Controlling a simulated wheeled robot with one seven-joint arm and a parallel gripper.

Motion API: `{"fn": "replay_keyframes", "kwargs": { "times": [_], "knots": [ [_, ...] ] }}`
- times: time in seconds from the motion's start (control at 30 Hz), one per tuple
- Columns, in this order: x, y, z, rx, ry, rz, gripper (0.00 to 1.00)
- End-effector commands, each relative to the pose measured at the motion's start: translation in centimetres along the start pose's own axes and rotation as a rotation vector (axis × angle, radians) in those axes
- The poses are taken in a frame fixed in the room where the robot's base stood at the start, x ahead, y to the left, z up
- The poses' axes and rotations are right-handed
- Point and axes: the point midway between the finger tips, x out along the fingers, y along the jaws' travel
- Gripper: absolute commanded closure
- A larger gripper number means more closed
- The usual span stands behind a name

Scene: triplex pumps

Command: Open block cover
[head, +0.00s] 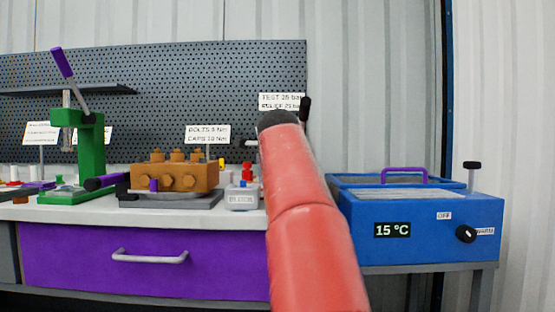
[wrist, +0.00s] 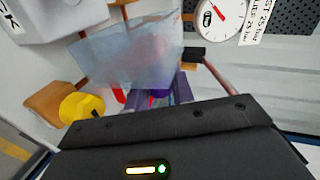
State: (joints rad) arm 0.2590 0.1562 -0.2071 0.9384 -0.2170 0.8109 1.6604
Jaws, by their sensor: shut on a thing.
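A clear, bluish panel, which looks like the block cover (wrist: 125,55), stands tilted just beyond my gripper in the wrist view. My gripper (wrist: 158,92) shows at the panel's lower edge, with its fingers closed around a small purple part there. The exact grip is partly hidden by the dark gripper body. Blurred reddish shapes show through the panel. In the head view my red arm hides my gripper, the cover and most of what is around them.
A pressure gauge (wrist: 220,18) and a black-ended lever (wrist: 195,53) are close to the panel. A yellow part (wrist: 80,108) is at left. In the head view, the brass pump block (head: 175,178), green press (head: 88,150) and blue bath (head: 420,228) flank my arm.

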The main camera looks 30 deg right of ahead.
Motion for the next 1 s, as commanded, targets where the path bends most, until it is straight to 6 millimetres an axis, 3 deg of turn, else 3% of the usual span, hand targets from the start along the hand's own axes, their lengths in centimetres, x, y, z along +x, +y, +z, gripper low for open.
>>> {"fn": "replay_keyframes", "kwargs": {
  "times": [0.77,0.8,0.93,1.0],
  "knots": [
    [0.21,0.67,-0.52,0.094,-0.031,0.001,1.00],
    [0.21,0.67,-0.52,0.094,-0.031,0.001,0.72],
    [0.22,0.67,-0.52,0.094,-0.031,0.001,0.55],
    [0.21,0.66,-0.52,0.094,-0.031,0.001,0.54]
  ]
}}
